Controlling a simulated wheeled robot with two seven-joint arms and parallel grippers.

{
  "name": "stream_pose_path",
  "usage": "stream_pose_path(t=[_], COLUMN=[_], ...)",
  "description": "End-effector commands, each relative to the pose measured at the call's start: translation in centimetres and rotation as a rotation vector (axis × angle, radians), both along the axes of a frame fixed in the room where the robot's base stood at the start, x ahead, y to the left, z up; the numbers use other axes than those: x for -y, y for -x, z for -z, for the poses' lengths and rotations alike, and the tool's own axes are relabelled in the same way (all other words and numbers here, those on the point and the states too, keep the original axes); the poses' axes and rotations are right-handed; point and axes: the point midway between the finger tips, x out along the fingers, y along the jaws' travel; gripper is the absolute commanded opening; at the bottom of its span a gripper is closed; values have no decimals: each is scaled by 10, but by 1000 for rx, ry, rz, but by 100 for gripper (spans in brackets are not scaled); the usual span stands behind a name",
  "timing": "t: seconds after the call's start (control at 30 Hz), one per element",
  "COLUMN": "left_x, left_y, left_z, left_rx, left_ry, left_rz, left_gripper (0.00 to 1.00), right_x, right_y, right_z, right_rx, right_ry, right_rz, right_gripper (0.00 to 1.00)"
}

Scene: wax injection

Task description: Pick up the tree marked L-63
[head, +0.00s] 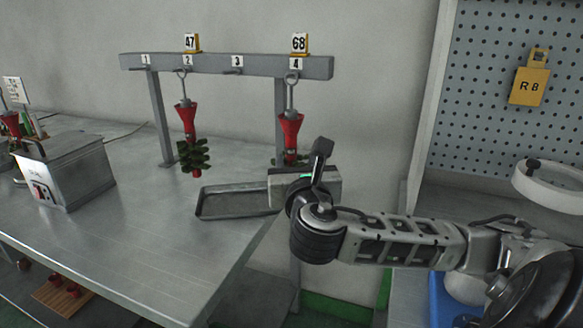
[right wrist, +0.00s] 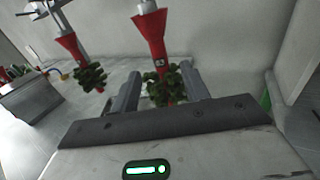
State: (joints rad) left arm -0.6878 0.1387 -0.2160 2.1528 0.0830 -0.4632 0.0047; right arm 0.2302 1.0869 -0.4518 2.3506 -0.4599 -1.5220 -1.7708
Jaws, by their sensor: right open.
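Two trees with red funnel-shaped tops and dark green clusters hang from the grey rack (head: 215,64). One tree (head: 187,125) hangs under hook 2, beneath tag 47. The other tree (head: 291,128) hangs under hook 4, beneath tag 68. My right gripper (right wrist: 160,88) is open. In the right wrist view its two fingers show on either side of the lower part of the hook 4 tree (right wrist: 150,30); I cannot tell how deep the tree is between them. In the head view my wrist hides that tree's bottom. My left gripper is not in view.
A shallow grey tray (head: 225,213) lies on the metal table (head: 120,262) below the rack. A metal box (head: 75,172) stands at the left, with another red item (head: 10,122) behind it.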

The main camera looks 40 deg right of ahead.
Motion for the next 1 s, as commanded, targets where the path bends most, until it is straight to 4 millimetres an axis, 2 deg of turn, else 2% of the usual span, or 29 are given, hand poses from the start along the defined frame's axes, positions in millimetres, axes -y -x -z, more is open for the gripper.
stream_pose_path(t=[0.1, 0.37, 0.6, 0.73, 0.93, 0.97, 1.0], left_x=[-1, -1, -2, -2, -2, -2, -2], left_y=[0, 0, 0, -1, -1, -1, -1], left_z=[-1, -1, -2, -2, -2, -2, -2], left_rx=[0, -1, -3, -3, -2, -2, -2], left_ry=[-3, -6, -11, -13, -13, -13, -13], left_rz=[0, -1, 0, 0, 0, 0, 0], left_gripper=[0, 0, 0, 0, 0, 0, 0], right_x=[13, 23, 43, 48, 48, 48, 48], right_y=[-17, -33, -62, -70, -70, -70, -70], right_z=[-1, -1, 0, 0, 1, 1, 1], right_rx=[2, 2, 1, 0, -1, -1, -1], right_ry=[-1, -4, -3, -3, -2, -2, -2], right_rz=[3, 1, 1, -1, -2, -2, -2], right_gripper=[46, 46, 46, 46, 46, 43, 32])
